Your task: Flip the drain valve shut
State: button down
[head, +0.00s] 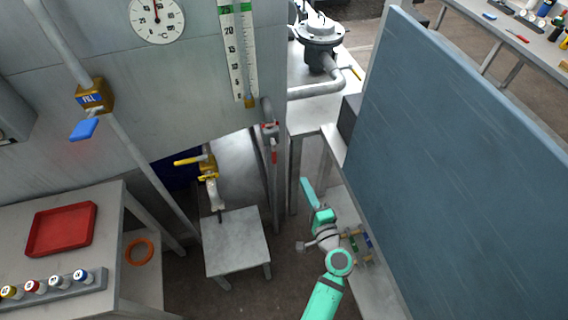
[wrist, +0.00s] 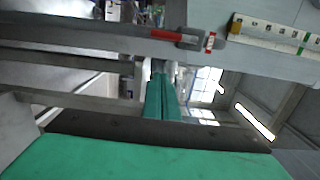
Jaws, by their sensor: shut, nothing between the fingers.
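A brass valve (head: 208,165) with a yellow lever (head: 188,161) sits low under the tank, above a small grey stool. Its lever points left, across the downward spout; I cannot read its label. Another valve (head: 270,131) with a red lever (head: 274,155) is on the grey vertical pipe to the right, its lever hanging down along the pipe. The red lever also shows in the wrist view (wrist: 165,33), above my fingers. My teal gripper (head: 306,188) is shut and empty, right of and below the red lever, apart from both valves. In the wrist view, its fingers (wrist: 161,98) are together.
A FILL valve (head: 94,97) with a blue lever is on the left pipe. The grey stool (head: 236,246) stands under the yellow-levered valve. A large blue-grey panel (head: 465,160) stands close to my arm's right. A bench with a red tray (head: 62,229) is at left.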

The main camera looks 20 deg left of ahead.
aim_at(274, 154)
jog(key=w+a, duration=0.6)
jog(key=a, duration=0.3)
jog(key=shift+w+a, duration=0.2)
jog(key=shift+a, duration=0.2)
dwell(0.4)
